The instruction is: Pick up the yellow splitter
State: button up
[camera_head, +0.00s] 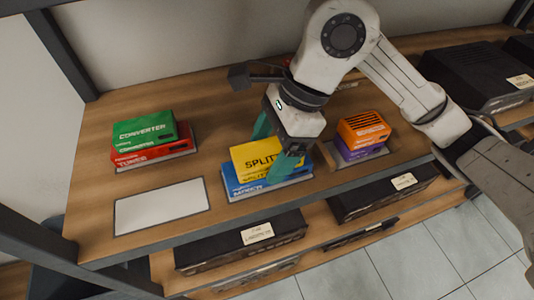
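The yellow splitter (253,160) is a yellow box lying on top of a blue mixer box (240,185) in the middle of the wooden shelf. My gripper (274,149) is over the yellow box from above, with one teal finger at its back left and the other across its front right. The fingers are apart, on either side of the box. I cannot tell whether they touch it. The gripper covers the right part of the yellow box and its label.
A green converter box (143,129) sits on a red tuner box (180,146) at left. An orange box (363,128) sits on a purple box (365,149) at right. A white blank pad (161,206) lies front left. Black boxes (240,242) stand on the shelf below.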

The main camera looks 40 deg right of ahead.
jog(key=c, duration=0.9)
jog(key=shift+r+p, duration=0.2)
jog(key=shift+p, duration=0.3)
